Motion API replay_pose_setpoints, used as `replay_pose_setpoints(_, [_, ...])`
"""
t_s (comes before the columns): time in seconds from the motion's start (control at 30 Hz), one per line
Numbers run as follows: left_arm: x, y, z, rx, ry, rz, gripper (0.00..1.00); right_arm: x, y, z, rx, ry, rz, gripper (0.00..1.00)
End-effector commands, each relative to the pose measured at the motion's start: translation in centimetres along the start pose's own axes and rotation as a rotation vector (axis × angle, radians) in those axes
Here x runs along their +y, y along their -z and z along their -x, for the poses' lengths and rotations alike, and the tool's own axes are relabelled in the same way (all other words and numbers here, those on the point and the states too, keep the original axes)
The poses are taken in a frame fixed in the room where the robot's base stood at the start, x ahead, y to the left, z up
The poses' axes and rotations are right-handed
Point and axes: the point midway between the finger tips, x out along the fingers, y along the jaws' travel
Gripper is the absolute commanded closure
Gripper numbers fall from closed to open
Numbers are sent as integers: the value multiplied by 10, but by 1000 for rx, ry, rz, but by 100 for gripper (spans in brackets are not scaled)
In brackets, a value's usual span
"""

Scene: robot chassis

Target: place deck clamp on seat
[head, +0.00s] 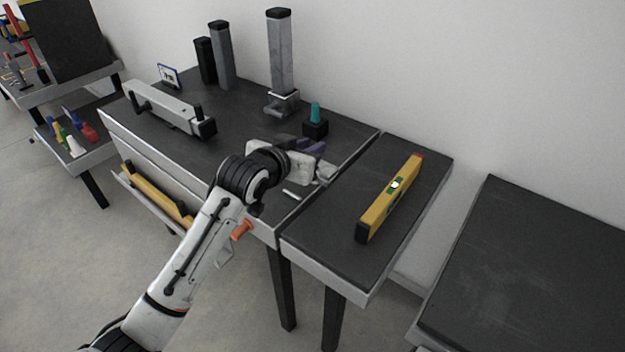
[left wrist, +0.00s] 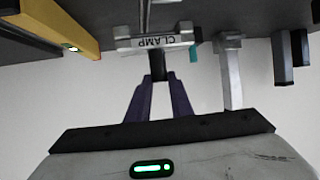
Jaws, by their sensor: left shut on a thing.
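My left gripper (head: 308,147), with purple fingers, is over the right end of the long dark workbench in the head view. In the left wrist view, which is upside down, its fingers (left wrist: 160,82) are shut on a dark stub of the deck clamp (left wrist: 128,43), a silver bar lettered CLAMP. In the head view my arm and gripper largely hide the clamp; a grey metal part (head: 325,171) shows beside the fingers. I cannot tell whether it touches the bench. No part is clearly identifiable as the seat. My right gripper is out of view.
A black block with a teal peg (head: 315,113) stands just behind the gripper. A grey post (head: 281,55) with a metal bracket stands farther back. A yellow level (head: 390,198) lies on the lower right table. A long grey handled bar (head: 165,107) lies at the bench's left.

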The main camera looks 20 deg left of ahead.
Motion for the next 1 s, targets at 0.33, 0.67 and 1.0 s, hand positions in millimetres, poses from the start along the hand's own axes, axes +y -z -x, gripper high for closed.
replay_pose_setpoints(0.33, [1, -43, -18, 4, 0, 0, 100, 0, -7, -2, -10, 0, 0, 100])
replay_pose_setpoints(0.67, [1, -66, -28, 8, -1, 0, 100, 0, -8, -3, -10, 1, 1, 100])
replay_pose_setpoints(1.0, [1, -70, -28, 2, 0, 0, 67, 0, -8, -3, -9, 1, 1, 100])
